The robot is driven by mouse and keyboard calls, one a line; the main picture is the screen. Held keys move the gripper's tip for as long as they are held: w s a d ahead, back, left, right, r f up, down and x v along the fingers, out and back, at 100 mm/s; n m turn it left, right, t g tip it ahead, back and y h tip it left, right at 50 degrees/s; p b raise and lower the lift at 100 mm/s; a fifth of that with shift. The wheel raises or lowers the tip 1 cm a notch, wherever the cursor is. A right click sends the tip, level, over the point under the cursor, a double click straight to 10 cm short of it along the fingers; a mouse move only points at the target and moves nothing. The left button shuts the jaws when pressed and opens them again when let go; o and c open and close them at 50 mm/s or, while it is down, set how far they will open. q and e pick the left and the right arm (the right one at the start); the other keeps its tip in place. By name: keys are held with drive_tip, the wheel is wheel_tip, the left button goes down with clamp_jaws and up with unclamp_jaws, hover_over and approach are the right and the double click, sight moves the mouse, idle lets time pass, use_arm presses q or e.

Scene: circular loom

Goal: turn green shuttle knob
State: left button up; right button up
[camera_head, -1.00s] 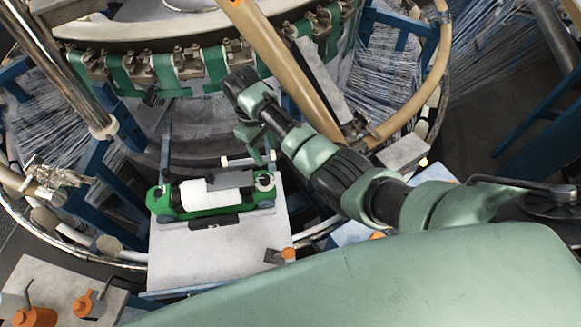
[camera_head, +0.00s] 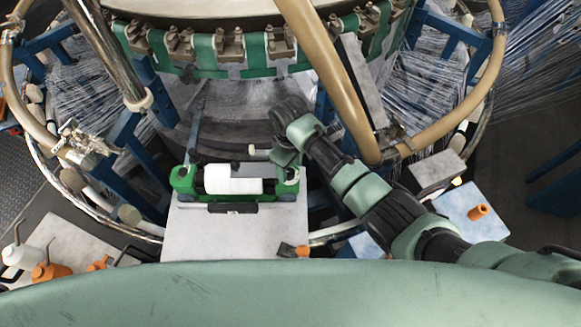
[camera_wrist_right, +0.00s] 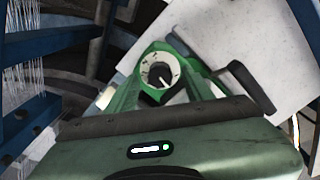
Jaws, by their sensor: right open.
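The green shuttle (camera_head: 184,182) lies lengthwise on a pale grey plate (camera_head: 235,240), with a white bobbin (camera_head: 233,180) in its middle. My right gripper (camera_head: 287,162) points down over the shuttle's right end, which it partly hides. My left gripper is out of view.
The loom's ring with green belt and clamps (camera_head: 235,52) stands behind the shuttle. A tan curved tube (camera_head: 335,75) passes close behind my right arm. An orange-handled tool (camera_head: 295,250) lies at the plate's front right. Orange and white bottles (camera_head: 50,270) stand at lower left.

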drive_tip(key=shift+f, duration=0.9)
clamp_jaws()
drive_tip(key=shift+r+m+p, duration=0.3)
drive_tip(key=shift+m+p, duration=0.1)
drive_tip(key=shift+p, duration=0.25)
drive_tip(key=shift+m+p, duration=0.3)
drive_tip(key=shift+f, duration=0.2)
unclamp_jaws()
